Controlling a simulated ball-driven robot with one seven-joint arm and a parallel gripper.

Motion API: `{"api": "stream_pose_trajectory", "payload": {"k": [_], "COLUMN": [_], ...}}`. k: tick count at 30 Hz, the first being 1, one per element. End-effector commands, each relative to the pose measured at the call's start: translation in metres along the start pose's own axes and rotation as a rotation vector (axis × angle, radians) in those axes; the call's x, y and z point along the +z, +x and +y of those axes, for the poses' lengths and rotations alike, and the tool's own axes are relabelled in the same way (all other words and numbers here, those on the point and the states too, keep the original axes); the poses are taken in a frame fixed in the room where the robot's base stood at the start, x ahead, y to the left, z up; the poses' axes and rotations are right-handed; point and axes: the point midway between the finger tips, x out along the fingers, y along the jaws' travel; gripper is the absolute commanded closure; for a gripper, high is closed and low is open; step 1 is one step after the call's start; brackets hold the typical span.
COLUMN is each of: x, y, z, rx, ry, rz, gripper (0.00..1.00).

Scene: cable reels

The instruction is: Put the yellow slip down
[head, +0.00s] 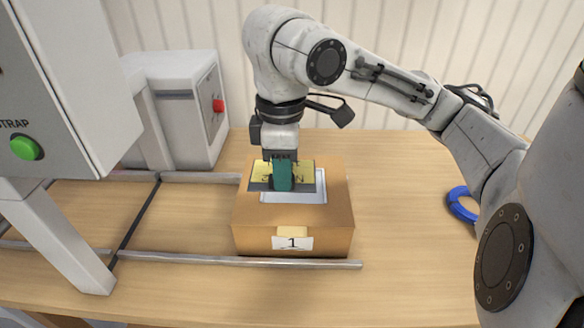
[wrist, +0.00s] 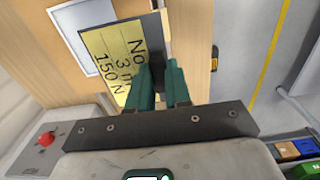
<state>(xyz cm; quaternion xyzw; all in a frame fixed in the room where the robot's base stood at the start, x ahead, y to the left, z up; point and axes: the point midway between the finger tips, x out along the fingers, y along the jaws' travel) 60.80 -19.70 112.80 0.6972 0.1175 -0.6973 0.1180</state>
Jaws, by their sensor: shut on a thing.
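The yellow slip (head: 305,171) with black writing is at the top of a cardboard box (head: 292,217), at the rear part of its upper face. In the wrist view the slip (wrist: 125,66) shows writing that reads "No", "3 m" and "150 N", beside a dark edge. My gripper (head: 283,178) has green fingers that are shut on the slip and point down over the box. In the wrist view the fingers (wrist: 163,75) hide part of the slip. I cannot tell whether the slip touches the box top.
A pale panel (head: 300,190) lies on the box top. A white label with "1" (head: 292,243) is on the box front. A metal rail (head: 240,261) runs in front. A blue ring (head: 461,204) lies at right. A machine with a green button (head: 25,148) stands at left.

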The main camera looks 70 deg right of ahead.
Motion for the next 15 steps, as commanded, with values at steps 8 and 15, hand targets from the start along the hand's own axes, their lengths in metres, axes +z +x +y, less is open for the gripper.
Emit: {"api": "stream_pose_trajectory", "payload": {"k": [8,15], "x": [0.009,0.013], "y": [0.032,0.065], "z": [0.054,0.081], "rx": [-0.004,0.0], "ry": [0.006,0.002], "rz": [-0.002,-0.001], "gripper": [1.0,1.0]}}
